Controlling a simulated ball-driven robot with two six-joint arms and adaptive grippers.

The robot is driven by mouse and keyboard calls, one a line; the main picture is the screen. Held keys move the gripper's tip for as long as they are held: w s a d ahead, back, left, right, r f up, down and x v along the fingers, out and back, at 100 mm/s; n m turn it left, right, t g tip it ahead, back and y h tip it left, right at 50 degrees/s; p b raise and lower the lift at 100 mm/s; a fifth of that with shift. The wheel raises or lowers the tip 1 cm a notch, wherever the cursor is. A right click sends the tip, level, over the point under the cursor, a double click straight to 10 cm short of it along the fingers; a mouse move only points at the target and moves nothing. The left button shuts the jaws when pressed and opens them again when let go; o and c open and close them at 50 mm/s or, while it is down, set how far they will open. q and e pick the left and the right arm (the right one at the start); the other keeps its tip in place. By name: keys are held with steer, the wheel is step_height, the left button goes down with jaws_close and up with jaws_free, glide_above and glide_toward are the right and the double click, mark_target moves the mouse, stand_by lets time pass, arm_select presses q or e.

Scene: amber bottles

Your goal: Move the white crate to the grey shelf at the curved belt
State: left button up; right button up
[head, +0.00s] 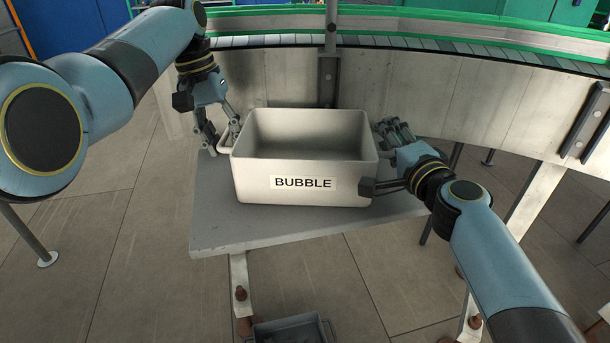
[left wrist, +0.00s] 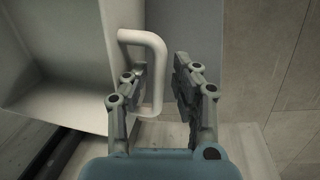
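The white crate (head: 258,180), labelled BUBBLE, stands upright and looks empty on the grey shelf (head: 225,232) in front of the curved belt. My left gripper (head: 221,138) is at the crate's left handle (head: 226,142). In the left wrist view my left gripper (left wrist: 160,85) has its fingers apart. The handle (left wrist: 157,62) runs between them, one finger inside the loop and one outside, with a gap to the outer finger. My right gripper (head: 391,136) is at the crate's right side. The handle there is hidden, and its finger opening is unclear.
The curved belt (head: 440,45) with green rails runs behind the shelf above a pale panel wall. A dark upright post (head: 328,80) stands behind the crate. A small grey bin (head: 290,330) is on the floor below the shelf. The shelf's front strip is bare.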

arm_select(q)
step_height(320, 180, up, 8)
steer(key=a, duration=0.1)
steer(key=shift+a, duration=0.25)
arm_select(e)
steer(key=v, duration=1.2)
arm_select(q)
steer(key=shift+f, duration=0.15)
arm_select(e)
steer(key=shift+f, duration=0.1)
